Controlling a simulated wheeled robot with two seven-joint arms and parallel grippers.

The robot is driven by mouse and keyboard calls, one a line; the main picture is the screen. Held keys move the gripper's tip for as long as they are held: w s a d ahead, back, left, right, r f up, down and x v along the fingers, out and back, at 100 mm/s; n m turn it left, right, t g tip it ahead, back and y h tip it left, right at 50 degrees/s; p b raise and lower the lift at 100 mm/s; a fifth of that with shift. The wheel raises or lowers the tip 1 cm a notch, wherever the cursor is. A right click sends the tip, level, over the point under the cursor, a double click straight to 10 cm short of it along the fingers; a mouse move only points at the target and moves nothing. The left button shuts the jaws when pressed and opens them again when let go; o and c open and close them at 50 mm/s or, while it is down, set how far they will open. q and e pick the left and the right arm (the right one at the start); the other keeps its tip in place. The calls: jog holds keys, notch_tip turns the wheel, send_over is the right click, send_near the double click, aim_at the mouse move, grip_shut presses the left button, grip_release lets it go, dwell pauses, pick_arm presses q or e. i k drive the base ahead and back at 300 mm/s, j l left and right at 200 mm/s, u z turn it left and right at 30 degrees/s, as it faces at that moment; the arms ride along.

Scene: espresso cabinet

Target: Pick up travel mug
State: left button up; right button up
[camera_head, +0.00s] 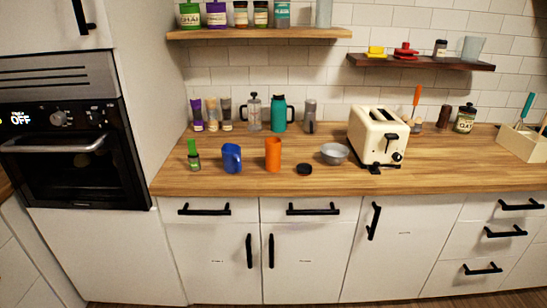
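No thing in view is labelled as the travel mug, and several could be it. An orange tall cup (273,155) stands upright near the counter's front, with a small black lid-like disc (305,169) lying to its right. A blue mug (232,158) stands to the left of the orange cup. A teal container with a black handle (278,114) stands further back, against the wall, with a grey cylinder (310,116) to its right. Neither of my grippers is in view.
A grey bowl (334,154) and a cream toaster (377,136) stand to the right on the wooden counter (440,173). A green-topped bottle (193,155) is at the left. A French press (254,112) stands behind. A low shelf (260,34) overhangs the back.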

aim_at(273, 155)
jog(key=i+l+z, duration=0.15)
jog(key=i, duration=0.3)
jog(key=i+l+z, duration=0.1)
jog(key=i+l, duration=0.25)
jog(key=i+l+z, duration=0.15)
jog(key=i, duration=0.4)
